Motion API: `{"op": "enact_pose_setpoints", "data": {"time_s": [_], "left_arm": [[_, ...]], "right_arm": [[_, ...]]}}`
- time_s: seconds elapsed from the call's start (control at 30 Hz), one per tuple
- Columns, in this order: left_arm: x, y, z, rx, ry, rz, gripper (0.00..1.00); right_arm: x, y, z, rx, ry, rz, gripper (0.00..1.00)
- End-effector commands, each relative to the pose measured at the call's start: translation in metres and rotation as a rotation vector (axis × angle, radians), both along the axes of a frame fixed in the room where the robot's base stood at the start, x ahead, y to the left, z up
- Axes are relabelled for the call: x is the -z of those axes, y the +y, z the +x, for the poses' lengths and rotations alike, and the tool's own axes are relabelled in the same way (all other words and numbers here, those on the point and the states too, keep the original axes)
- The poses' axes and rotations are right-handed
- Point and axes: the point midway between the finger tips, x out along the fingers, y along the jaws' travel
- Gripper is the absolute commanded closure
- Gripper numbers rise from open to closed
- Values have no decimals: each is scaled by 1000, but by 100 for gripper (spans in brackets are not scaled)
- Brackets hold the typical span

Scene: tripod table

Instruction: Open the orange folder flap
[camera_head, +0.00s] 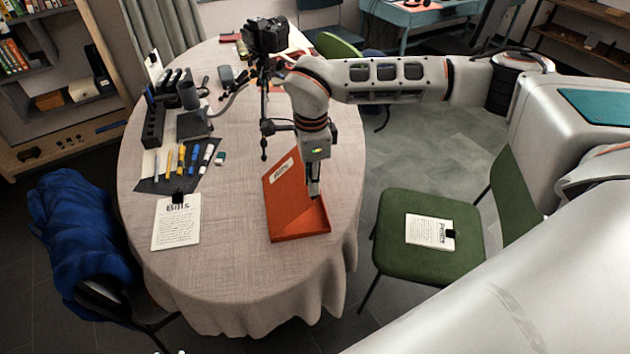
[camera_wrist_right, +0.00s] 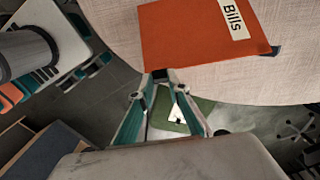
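The orange folder (camera_head: 284,206) lies near the right edge of the round table, with a white label on its flap. The flap looks raised at its right side, with an orange inner face and rim showing beyond it. My right gripper (camera_head: 314,191) points down at the flap's right edge. In the right wrist view the flap (camera_wrist_right: 190,40) shows its "Bills" label, and my right gripper's fingertips (camera_wrist_right: 161,75) come together at the flap's edge and look shut on it. The fingers partly hide that edge. My left gripper is in neither view.
The cloth-covered table (camera_head: 225,275) also holds a "Bills" sheet (camera_head: 176,222), several pens and markers (camera_head: 180,160), a desk organizer (camera_head: 153,125) and a camera on a tripod (camera_head: 265,40). A green chair (camera_head: 425,240) with a paper stands to the right. The table front is clear.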

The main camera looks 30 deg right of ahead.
Motion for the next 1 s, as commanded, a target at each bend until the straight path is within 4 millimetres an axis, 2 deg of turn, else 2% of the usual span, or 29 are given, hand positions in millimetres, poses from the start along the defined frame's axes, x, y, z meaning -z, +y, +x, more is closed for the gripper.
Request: {"op": "enact_pose_setpoints", "data": {"time_s": [1.0], "left_arm": [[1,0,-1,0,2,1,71]], "right_arm": [[-21,31,8,-2,0,1,88]]}}
